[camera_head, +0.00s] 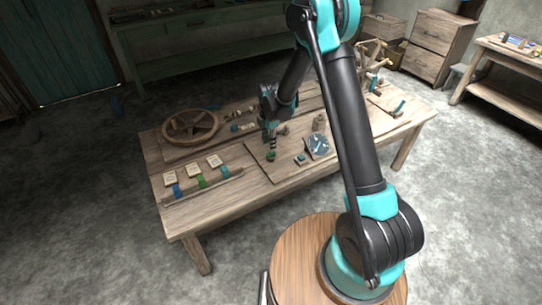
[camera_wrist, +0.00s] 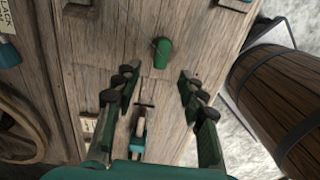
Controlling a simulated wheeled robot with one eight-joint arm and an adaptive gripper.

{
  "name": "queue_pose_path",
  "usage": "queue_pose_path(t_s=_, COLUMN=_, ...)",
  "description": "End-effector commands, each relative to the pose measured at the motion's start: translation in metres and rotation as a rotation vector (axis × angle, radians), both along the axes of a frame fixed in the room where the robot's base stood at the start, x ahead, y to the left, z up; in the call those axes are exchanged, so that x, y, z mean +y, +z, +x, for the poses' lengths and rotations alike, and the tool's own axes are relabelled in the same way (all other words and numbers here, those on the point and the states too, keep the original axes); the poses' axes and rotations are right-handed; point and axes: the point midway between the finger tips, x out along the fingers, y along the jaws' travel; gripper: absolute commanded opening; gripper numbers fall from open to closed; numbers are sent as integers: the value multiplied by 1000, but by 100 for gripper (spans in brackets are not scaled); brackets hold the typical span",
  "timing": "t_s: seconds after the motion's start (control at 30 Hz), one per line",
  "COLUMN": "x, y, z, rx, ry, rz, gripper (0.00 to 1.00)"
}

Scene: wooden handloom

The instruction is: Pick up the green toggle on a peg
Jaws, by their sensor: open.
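The green toggle (camera_wrist: 162,53) shows in the wrist view as a short green piece against the wooden board, above and between my fingertips. A peg under it cannot be made out clearly. In the head view a small green piece (camera_head: 271,156) on the table just below my gripper seems to be the same toggle. My gripper (camera_wrist: 155,84) is open and empty, with its two dark-padded fingers spread apart. The toggle lies beyond the fingertips and does not appear to be between them. In the head view my gripper (camera_head: 270,138) hangs over the middle of the table.
In the wrist view a teal-handled tool (camera_wrist: 138,146) lies between the fingers' lines, and a barrel-like wooden object (camera_wrist: 280,98) is at right.

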Motion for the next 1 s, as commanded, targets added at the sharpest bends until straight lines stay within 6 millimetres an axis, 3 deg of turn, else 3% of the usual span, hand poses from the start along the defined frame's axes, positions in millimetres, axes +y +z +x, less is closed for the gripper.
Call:
queue_pose_path(t_s=0.17, x=0, y=-10, z=0, rx=0, ry=0, rz=0, gripper=41)
queue_pose_path(t_s=0.5, x=0, y=-53, z=-2, rx=0, ry=0, rz=0, gripper=41)
queue_pose_path(t_s=0.8, x=0, y=-58, z=-2, rx=0, ry=0, rz=0, gripper=41)
queue_pose_path(t_s=1.0, x=0, y=-58, z=-2, rx=0, ry=0, rz=0, gripper=19)
